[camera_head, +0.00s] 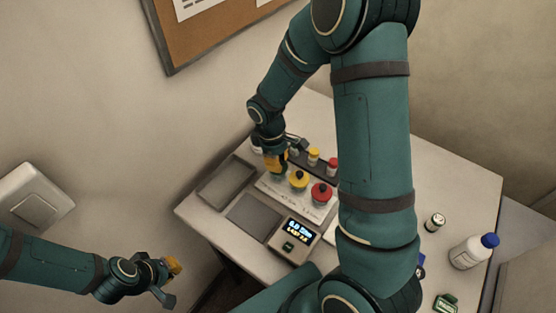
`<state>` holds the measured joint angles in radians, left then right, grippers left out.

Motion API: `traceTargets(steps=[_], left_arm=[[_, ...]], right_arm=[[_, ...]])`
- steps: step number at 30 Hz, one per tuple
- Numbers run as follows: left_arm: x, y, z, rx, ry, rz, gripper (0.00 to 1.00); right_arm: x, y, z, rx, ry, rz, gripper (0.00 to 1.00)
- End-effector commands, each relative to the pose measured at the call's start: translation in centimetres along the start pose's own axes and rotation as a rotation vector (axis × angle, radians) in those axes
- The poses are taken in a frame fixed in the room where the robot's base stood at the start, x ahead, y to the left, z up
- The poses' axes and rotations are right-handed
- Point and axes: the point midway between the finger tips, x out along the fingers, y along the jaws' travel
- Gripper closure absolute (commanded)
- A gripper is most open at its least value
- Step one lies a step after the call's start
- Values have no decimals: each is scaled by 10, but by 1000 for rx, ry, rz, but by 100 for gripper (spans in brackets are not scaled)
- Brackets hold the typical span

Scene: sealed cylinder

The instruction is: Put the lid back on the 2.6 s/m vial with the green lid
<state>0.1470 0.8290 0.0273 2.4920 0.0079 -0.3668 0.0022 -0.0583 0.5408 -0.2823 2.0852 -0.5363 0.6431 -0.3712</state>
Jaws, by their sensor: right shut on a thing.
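My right gripper (284,150) reaches down at the back of the table, by the row of small vials. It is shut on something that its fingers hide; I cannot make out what. Small vials with a yellow lid (313,156) and a red lid (332,165) stand in the row just right of it. I cannot pick out the green-lidded vial or its lid for sure, and no 2.6 s/m label is readable. My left gripper (168,281) is open and empty, off the table at the lower left.
A meter with a lit display (298,232), a small jar (435,222), a blue-capped bottle (472,252) and a green object (446,302) are also on the table (463,190).

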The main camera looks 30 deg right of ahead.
Motion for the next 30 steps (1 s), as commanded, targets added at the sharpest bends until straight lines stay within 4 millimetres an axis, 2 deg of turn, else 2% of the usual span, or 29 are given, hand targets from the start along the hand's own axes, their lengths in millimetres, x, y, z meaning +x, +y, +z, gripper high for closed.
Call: traceTargets(steps=[11, 12, 14, 20, 23, 24, 30], left_arm=[[1, 0, 0, 0, 0, 0, 100], [1, 0, 0, 0, 0, 0, 100], [1, 0, 0, 0, 0, 0, 100], [1, 0, 0, 0, 0, 0, 100], [1, 0, 0, 0, 0, 0, 100], [1, 0, 0, 0, 0, 0, 100], [1, 0, 0, 0, 0, 0, 100]], right_arm=[[0, 0, 0, 0, 0, 0, 100], [0, 0, 0, 0, 0, 0, 73], [0, 0, 0, 0, 0, 0, 52], [0, 0, 0, 0, 0, 0, 52], [0, 0, 0, 0, 0, 0, 21], [0, 0, 0, 0, 0, 0, 18], [0, 0, 0, 0, 0, 0, 18]])
